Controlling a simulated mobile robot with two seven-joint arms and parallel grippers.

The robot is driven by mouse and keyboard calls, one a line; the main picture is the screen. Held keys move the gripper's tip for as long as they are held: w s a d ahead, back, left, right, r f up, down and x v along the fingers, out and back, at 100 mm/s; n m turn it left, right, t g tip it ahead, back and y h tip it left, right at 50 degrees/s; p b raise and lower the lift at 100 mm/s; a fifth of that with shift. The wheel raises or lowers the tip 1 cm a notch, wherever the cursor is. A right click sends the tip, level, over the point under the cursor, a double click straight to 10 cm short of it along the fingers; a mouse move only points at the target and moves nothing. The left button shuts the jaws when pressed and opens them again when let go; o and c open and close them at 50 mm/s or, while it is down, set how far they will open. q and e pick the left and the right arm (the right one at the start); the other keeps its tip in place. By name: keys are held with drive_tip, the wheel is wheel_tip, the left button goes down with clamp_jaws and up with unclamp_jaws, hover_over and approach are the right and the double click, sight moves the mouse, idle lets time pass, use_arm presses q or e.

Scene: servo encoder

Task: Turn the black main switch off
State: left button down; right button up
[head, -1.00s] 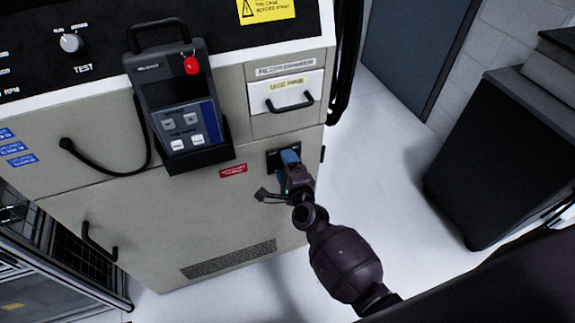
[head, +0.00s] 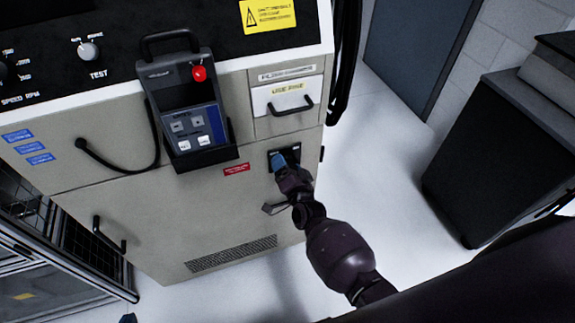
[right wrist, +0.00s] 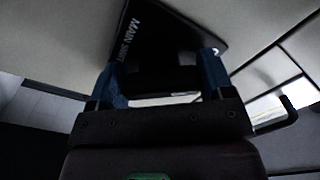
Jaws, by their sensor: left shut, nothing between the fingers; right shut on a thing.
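The black main switch plate (right wrist: 170,28), lettered "MAIN SWIT…", is on the cabinet's front; it also shows at the upper right of the cabinet's lower door in the head view (head: 293,153). My right gripper (right wrist: 162,80) is at the plate, its blue fingers on both sides of the black switch handle (right wrist: 160,78) and shut on it. In the head view my right gripper (head: 279,160) hides most of the handle, so its exact angle is unclear. Only a small blue tip of my left gripper (head: 128,318) shows at the bottom edge; it is shut and empty.
A grey handheld unit (head: 187,110) with a red button sits in a holder left of the switch. A drawer (head: 287,95) with a black handle is above the switch. A dark cabinet (head: 490,150) stands at the right. The floor between is clear.

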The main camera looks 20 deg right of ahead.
use_arm(q)
drive_tip(key=shift+w+r, duration=0.35)
drive_tip(key=shift+r, duration=0.15)
use_arm(e)
drive_tip(key=shift+n, duration=0.5)
drive_tip(key=o, duration=0.9)
use_arm(q)
drive_tip(key=shift+s+f, duration=0.15)
drive_tip(key=shift+s, duration=0.1)
use_arm(e)
drive_tip(key=shift+s, duration=0.1)
use_arm(q)
drive_tip(key=shift+w+r+p, duration=0.35)
drive_tip(key=shift+r+p, duration=0.15)
drive_tip(key=shift+r, duration=0.05)
use_arm(e)
drive_tip(key=s, duration=1)
drive_tip(key=shift+s+d, duration=0.15)
drive_tip(key=shift+s, duration=0.15)
use_arm(q)
drive_tip(key=shift+s+f, duration=0.1)
drive_tip(key=shift+s, duration=0.15)
